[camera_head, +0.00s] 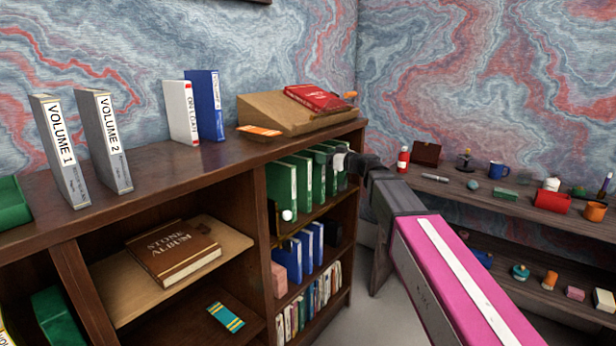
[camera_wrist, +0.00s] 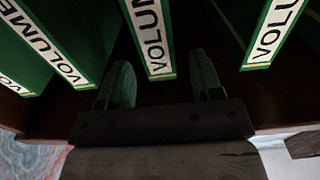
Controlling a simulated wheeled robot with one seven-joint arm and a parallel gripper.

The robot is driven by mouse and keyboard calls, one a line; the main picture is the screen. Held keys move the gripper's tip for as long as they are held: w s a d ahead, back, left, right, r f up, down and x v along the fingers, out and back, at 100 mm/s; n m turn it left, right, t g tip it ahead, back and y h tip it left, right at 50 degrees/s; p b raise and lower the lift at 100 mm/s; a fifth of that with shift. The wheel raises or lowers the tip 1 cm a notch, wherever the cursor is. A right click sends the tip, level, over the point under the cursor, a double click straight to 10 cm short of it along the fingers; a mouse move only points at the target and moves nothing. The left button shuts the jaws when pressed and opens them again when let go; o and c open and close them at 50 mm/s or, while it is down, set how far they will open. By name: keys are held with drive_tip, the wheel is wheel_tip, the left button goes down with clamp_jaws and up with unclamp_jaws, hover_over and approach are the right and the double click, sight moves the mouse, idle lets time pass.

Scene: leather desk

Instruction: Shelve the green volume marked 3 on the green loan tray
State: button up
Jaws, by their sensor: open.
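Several green volumes (camera_head: 281,187) stand upright in the upper right compartment of the bookcase. In the wrist view, a green volume (camera_wrist: 154,66) with a white "VOLUM…" label stands between the two fingers of my gripper (camera_wrist: 162,72). The fingers are apart, one on each side of its spine; I cannot tell whether they touch it. Its number is out of view. In the head view my gripper (camera_head: 349,160) is at the right end of the green row and partly hides it. A green object (camera_head: 12,203) at the left edge of the bookcase top may be the loan tray; it is cut off.
Grey volumes 1 (camera_head: 64,150) and 2 (camera_head: 106,140), a white book (camera_head: 181,110) and a blue book (camera_head: 204,105) stand on the bookcase (camera_head: 180,160). A slanted stand (camera_head: 265,112) bears a red book (camera_head: 317,97). Neighbouring green volumes (camera_wrist: 50,45) flank my fingers closely.

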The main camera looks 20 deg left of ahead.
drive_tip(key=x, duration=0.4)
drive_tip(key=shift+a, duration=0.15)
drive_tip(key=shift+s, duration=0.1)
clamp_jaws()
drive_tip(key=shift+r, duration=0.2)
